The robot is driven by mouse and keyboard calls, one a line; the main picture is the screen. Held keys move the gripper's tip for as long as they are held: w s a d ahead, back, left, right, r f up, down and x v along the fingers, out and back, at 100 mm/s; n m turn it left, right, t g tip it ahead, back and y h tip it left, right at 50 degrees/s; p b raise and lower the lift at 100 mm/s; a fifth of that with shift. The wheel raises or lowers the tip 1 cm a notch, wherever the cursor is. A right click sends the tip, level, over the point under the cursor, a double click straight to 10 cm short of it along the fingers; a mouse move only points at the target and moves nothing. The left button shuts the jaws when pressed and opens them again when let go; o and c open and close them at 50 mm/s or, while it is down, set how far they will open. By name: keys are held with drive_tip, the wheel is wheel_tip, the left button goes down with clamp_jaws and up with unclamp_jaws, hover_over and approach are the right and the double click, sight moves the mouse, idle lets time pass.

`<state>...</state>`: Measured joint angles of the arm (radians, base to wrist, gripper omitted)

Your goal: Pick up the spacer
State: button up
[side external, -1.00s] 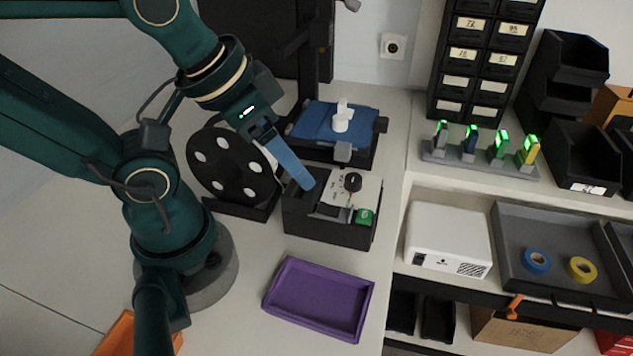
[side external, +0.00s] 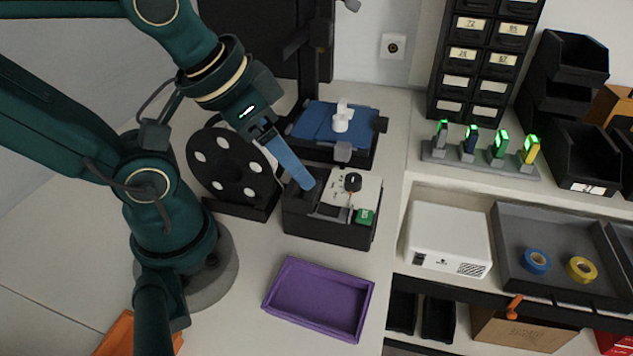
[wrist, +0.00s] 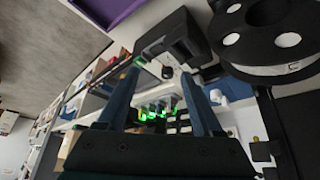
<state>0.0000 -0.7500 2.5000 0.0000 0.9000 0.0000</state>
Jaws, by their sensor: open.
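A small white piece (side external: 341,121) stands on the blue plate (side external: 314,123) of a black machine; it may be the spacer, but I cannot tell for sure. My gripper (side external: 306,184) is over the left part of a black box (side external: 325,229), in front of the blue plate and apart from the white piece. In the side view one long blue finger shows; the other is hidden behind it. In the wrist view my gripper (wrist: 160,75) has its two blue fingers spread, with nothing held between them.
A black spool (side external: 232,166) stands left of the box. The box bears a pale panel (side external: 367,190) with a black knob and a green part (side external: 364,216). An empty purple tray (side external: 318,300) lies in front. Lit green devices (side external: 499,145) stand in a rack at right.

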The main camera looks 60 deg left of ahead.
drive_tip(key=shift+o, duration=0.5)
drive_tip(key=shift+r, duration=0.1)
